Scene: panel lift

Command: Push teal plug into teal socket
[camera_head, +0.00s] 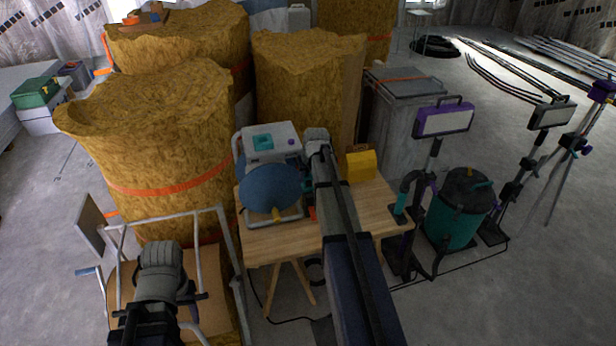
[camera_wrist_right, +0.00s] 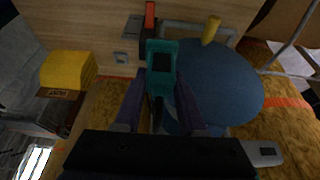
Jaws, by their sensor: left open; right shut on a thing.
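The teal plug (camera_wrist_right: 162,49) is a small block with a dark face. It sits between the two dark purple fingers of my right gripper (camera_wrist_right: 160,100), which is shut on it above the wooden table (camera_head: 374,205). In the head view my right forearm hides most of that gripper. A white machine (camera_head: 284,133) on the table has a teal square (camera_head: 262,143) on top; I cannot tell whether this is the socket. My left gripper (camera_head: 157,300) is low at the left, away from the table and empty; its fingers are hard to make out.
A round blue disc (camera_head: 270,188) stands before the white machine, close to my right gripper. A yellow box (camera_head: 361,163) is on the table's right. A metal frame (camera_head: 229,250) surrounds my left arm. Straw-coloured bales (camera_head: 160,130) stand behind; a teal canister (camera_head: 455,220) stands right.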

